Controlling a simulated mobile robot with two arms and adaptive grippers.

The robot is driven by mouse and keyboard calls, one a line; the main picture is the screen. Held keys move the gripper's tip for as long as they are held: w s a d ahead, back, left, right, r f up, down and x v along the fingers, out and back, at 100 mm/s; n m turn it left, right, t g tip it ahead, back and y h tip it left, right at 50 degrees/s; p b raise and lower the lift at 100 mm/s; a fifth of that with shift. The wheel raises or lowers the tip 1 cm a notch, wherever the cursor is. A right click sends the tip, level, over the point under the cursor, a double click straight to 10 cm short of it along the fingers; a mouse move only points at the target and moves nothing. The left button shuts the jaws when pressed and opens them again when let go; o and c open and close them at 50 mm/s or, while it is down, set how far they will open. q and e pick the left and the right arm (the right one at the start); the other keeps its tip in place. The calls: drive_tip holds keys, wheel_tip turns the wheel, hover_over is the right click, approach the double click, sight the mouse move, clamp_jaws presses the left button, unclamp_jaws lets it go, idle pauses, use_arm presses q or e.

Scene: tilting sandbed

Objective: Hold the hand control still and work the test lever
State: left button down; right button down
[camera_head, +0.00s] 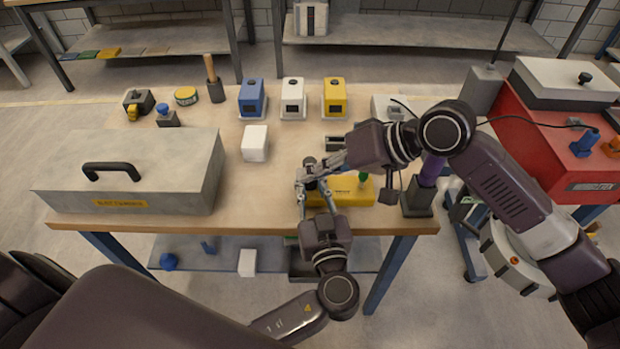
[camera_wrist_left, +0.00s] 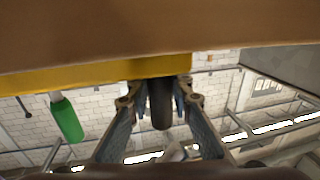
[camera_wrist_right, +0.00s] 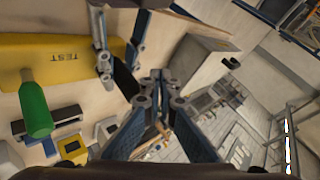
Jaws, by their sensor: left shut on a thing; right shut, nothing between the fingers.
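The yellow box (camera_head: 350,195) lies near the table's front edge; its TEST label shows in the right wrist view (camera_wrist_right: 62,57). A green lever (camera_head: 363,178) stands on it; it also shows in the right wrist view (camera_wrist_right: 35,110) and left wrist view (camera_wrist_left: 66,120). My left gripper (camera_head: 312,184) is at the box's left end, shut on a dark grip (camera_wrist_left: 160,103). My right gripper (camera_wrist_right: 155,85) is shut and empty, close beside the left gripper's fingers and apart from the green lever. In the head view the arms partly hide the box's left end.
Blue (camera_head: 252,101), white (camera_head: 292,100) and yellow (camera_head: 334,100) units stand at the back. A white block (camera_head: 255,143) is mid-table. A red cabinet (camera_head: 540,150) stands at the right.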

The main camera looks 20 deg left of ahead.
drive_tip(key=w+d+r+n+t+h, duration=0.25)
drive_tip(key=w+d+r+h, duration=0.25)
drive_tip(key=d+r+h, duration=0.4)
wheel_tip(320, 180, down, 8)
drive_tip(key=d+y, duration=0.1)
drive_tip(key=shift+w, duration=0.2)
drive_tip(key=shift+f+g, duration=0.25)
idle(1.1)
wheel_tip(320, 180, down, 4)
drive_tip(key=shift+r, duration=0.15)
idle(0.6)
drive_tip(key=shift+w, duration=0.1)
